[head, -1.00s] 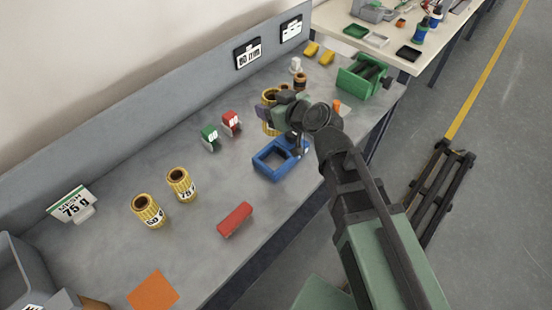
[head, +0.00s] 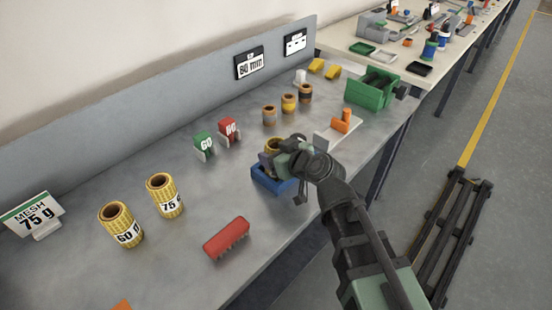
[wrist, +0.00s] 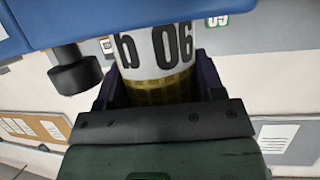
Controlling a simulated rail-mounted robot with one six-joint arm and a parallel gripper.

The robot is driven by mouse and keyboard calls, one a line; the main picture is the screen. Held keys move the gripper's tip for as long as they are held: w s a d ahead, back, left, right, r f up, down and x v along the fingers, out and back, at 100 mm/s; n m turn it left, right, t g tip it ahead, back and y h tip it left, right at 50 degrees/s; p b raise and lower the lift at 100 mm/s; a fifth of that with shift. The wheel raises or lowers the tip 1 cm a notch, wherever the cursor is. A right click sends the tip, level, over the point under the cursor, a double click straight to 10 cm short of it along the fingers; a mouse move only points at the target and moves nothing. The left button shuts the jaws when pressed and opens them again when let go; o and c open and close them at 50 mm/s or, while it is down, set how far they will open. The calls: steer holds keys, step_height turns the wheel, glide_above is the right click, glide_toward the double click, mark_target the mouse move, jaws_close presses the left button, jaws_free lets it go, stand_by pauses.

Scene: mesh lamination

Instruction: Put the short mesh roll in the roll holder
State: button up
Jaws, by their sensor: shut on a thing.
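A short yellow mesh roll (head: 273,144) with a white label is held in my gripper (head: 284,157). The wrist view shows the roll (wrist: 162,88) between the jaws, its label upside down and seeming to read 90 g. My gripper is shut on it. The blue roll holder (head: 264,183) is right below the roll, partly covered by the gripper. In the wrist view a blue part of it (wrist: 100,18) fills the top edge. I cannot tell whether the roll's lower end is inside the holder.
Two yellow rolls, 60 g (head: 121,226) and 75 g (head: 165,196), stand at left. A red brush-like block (head: 227,239) lies in front. Several small rolls (head: 289,103) stand behind, with green (head: 204,146) and red (head: 229,131) marked blocks. A green box (head: 372,90) is farther right.

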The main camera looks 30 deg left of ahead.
steer(key=shift+f, duration=0.2)
steer(key=o, duration=1.1)
steer(key=shift+r, duration=0.1)
steer(key=shift+o, duration=0.2)
